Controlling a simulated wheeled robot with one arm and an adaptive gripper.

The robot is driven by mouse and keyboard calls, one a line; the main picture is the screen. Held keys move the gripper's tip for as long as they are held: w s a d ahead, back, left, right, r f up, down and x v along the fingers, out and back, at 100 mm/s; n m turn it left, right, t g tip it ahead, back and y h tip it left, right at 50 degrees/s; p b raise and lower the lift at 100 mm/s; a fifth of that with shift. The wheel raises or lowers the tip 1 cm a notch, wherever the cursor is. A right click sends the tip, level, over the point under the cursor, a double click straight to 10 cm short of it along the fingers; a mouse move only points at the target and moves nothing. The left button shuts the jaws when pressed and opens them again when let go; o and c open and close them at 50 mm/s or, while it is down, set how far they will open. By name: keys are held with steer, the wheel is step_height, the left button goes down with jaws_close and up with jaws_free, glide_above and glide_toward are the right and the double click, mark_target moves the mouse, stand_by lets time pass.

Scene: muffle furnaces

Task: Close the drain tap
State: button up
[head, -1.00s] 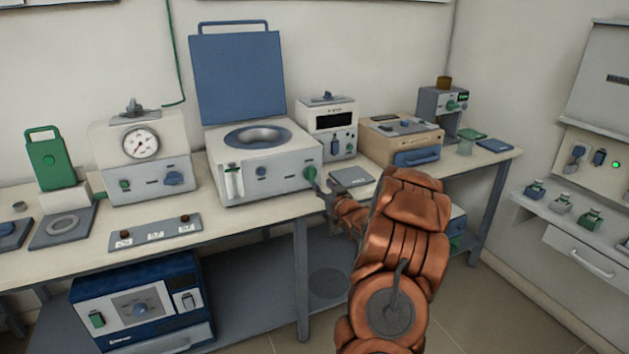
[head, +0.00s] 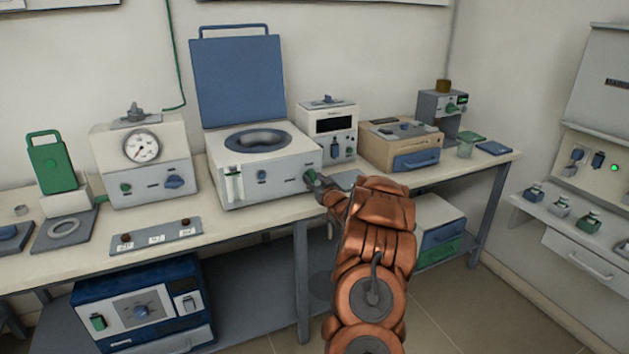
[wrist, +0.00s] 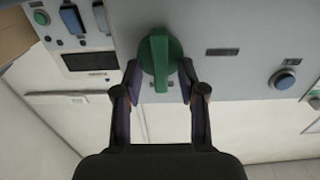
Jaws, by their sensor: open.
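The drain tap is a green knob with a raised handle (head: 309,175), low at the right end of the front of the white bath (head: 285,180) whose blue lid stands open. In the wrist view the tap (wrist: 158,62) is close, its handle running up and down the picture. My gripper (wrist: 158,72) is open, with one finger on each side of the tap; whether either finger touches it I cannot tell. In the head view my gripper (head: 322,186) is at the bath's front right corner and partly hides the tap.
A blue round button (wrist: 284,80) sits beside the tap on the same panel. To the right on the bench stand a white box with a dark display (head: 335,122) and a tan box with a blue drawer (head: 416,160). A control strip (head: 155,239) lies at the front left.

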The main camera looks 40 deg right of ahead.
steer(key=shift+c, duration=0.3)
jaws_close()
steer(key=shift+f+n+b, duration=0.1)
steer(key=shift+n+b, duration=0.2)
steer(key=shift+b, duration=0.4)
steer(key=n+b, duration=0.2)
steer(key=b, duration=0.1)
steer(key=n+b, duration=0.1)
steer(key=b, duration=0.1)
steer(key=shift+a+f+n, duration=0.15)
steer(key=shift+f+n, duration=0.1)
steer(key=shift+n, duration=0.15)
steer(key=n+b, duration=0.4)
steer(key=b, duration=0.2)
steer(key=shift+a+n, duration=0.1)
steer(key=shift+n, duration=0.2)
steer(key=n+b, duration=0.4)
steer(key=b, duration=0.1)
steer(key=shift+f+b, duration=0.1)
steer(key=shift+b, duration=0.2)
steer(key=n+b, duration=0.4)
steer(key=shift+n, duration=0.3)
steer(key=shift+w+a+n, duration=0.1)
steer(key=shift+n, duration=0.2)
